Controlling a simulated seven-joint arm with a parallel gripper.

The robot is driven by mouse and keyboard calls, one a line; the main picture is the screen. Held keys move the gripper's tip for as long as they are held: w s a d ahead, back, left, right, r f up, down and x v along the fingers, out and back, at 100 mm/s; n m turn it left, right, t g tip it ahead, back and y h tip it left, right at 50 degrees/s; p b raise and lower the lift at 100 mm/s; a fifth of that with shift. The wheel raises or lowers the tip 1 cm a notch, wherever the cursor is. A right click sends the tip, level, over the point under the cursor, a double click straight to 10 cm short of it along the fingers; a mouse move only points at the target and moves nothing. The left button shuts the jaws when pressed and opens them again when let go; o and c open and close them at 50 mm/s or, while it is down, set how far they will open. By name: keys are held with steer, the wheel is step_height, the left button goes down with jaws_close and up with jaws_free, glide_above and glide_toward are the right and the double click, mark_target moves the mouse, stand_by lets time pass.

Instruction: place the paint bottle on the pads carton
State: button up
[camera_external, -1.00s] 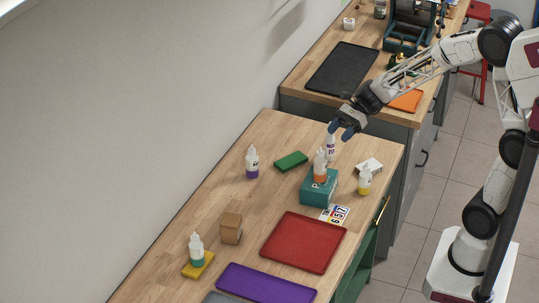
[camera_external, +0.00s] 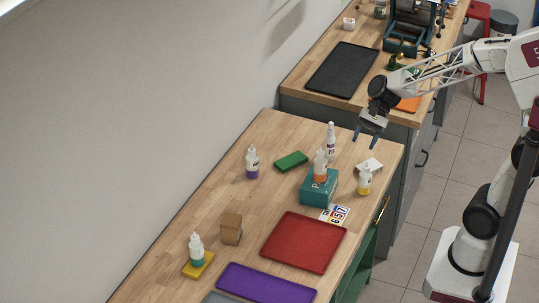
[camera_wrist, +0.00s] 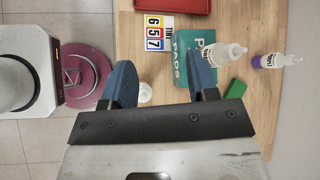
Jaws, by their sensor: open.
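The paint bottle (camera_external: 320,166), white with an orange band, stands upright on top of the teal pads carton (camera_external: 323,197) in the external view. My gripper (camera_external: 365,143) is open and empty. It is above and to the right of the bottle, apart from it. In the wrist view the carton (camera_wrist: 182,64) shows its PADS lettering beside my right finger. A white bottle (camera_wrist: 230,53) overlaps the carton there, its lower part hidden by that finger.
A number card (camera_external: 336,214) and red tray (camera_external: 303,243) lie in front. A purple-banded bottle (camera_external: 252,163) stands left.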

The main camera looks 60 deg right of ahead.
steer(key=s+d+r+n+h, duration=0.1)
steer(key=s+r+n+h, duration=0.1)
steer(key=s+n+h, duration=0.2)
steer(key=s+d+r+n+h, duration=0.2)
steer(key=s+n+h, duration=0.3)
steer(key=s+n, duration=0.6)
steer(key=s, duration=0.3)
steer(key=shift+s+t, duration=0.4)
